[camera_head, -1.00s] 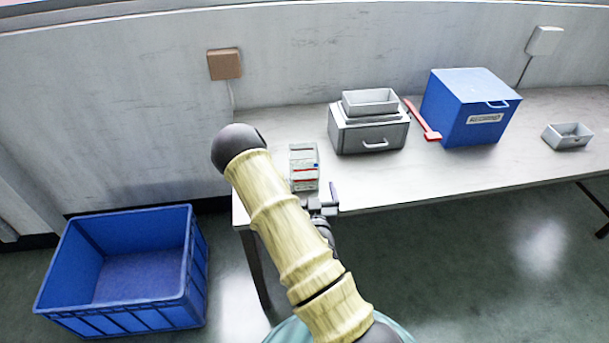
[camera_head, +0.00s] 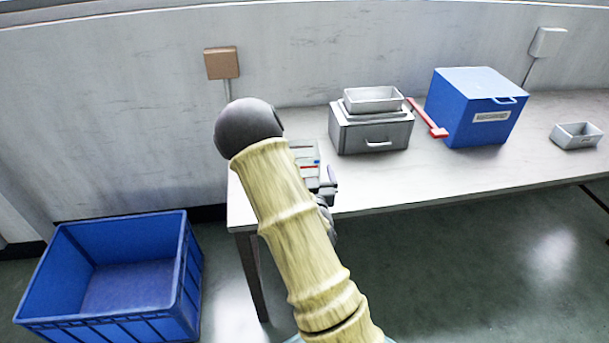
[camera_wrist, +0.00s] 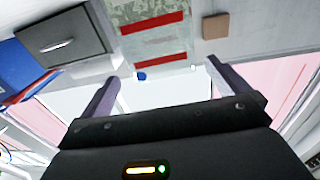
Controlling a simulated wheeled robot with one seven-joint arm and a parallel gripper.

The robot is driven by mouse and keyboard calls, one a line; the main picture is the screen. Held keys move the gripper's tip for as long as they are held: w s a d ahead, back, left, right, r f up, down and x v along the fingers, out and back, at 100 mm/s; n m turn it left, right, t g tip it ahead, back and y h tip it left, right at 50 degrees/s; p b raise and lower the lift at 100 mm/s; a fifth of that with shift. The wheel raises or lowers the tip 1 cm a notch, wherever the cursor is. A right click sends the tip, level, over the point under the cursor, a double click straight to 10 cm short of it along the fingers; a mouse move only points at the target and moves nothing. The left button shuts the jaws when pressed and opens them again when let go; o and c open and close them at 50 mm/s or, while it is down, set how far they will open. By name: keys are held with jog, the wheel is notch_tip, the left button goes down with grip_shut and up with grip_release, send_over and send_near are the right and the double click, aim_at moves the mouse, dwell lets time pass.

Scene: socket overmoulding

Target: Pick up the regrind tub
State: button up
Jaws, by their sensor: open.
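A small box-shaped container with red bands and a blue spot (camera_head: 306,152) stands near the left end of the table; my arm partly hides it. I take it for the regrind tub, though I can read no label. In the wrist view the tub (camera_wrist: 152,36) looks pale and speckled and lies just beyond my fingertips. My gripper (camera_wrist: 162,85) is open, with nothing between its two fingers. In the head view my gripper (camera_head: 328,188) is mostly hidden by my arm, close to the tub's near right side.
A grey drawer box (camera_head: 370,135) carries a grey tray (camera_head: 373,99). Right of it are a red bar (camera_head: 428,118), a blue box (camera_head: 470,110) and a small grey bin (camera_head: 577,138). A large blue crate (camera_head: 60,325) stands on the floor at left. The table's front right is clear.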

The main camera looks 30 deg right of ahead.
jog(key=shift+x, duration=1.7)
jog(key=shift+r, duration=0.1)
jog(key=x, duration=0.5)
jog(key=shift+w+r+p, duration=0.15)
jog(key=shift+p, duration=0.15)
jog(key=c, duration=1.5)
jog(key=shift+r, duration=0.1)
notch_tip(320, 180, up, 10)
jog(key=p, duration=0.1)
send_over(306, 164)
jog(key=x, duration=0.5)
jog(key=shift+a, duration=0.15)
